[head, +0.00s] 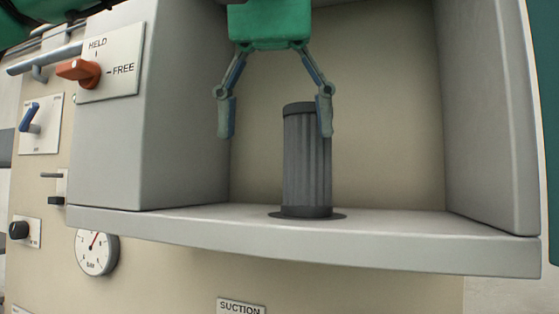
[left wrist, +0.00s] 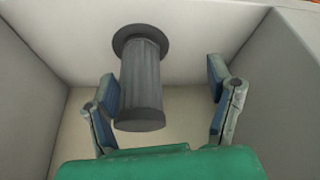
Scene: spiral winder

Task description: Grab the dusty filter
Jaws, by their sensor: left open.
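The dusty filter (head: 306,165) is a dark grey ribbed cylinder standing upright on a dark round base inside a pale grey open bay. My left gripper (head: 274,135), green with blue-lined fingers, points down in front of the bay's back wall. It is open and its fingertips are level with the filter's upper part. In the head view the right-hand finger overlaps the filter's upper right side. In the left wrist view the filter (left wrist: 142,85) shows between the two fingers (left wrist: 166,95), closer to the left one. I cannot tell whether that finger touches it. My right gripper is not in view.
The bay's shelf (head: 400,235) and side walls (head: 180,110) enclose the filter. On the panel at left are an orange knob (head: 78,71) at a HELD/FREE plate, a blue lever (head: 30,115), a black knob (head: 19,230) and a gauge (head: 96,252). Free room lies right of the filter.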

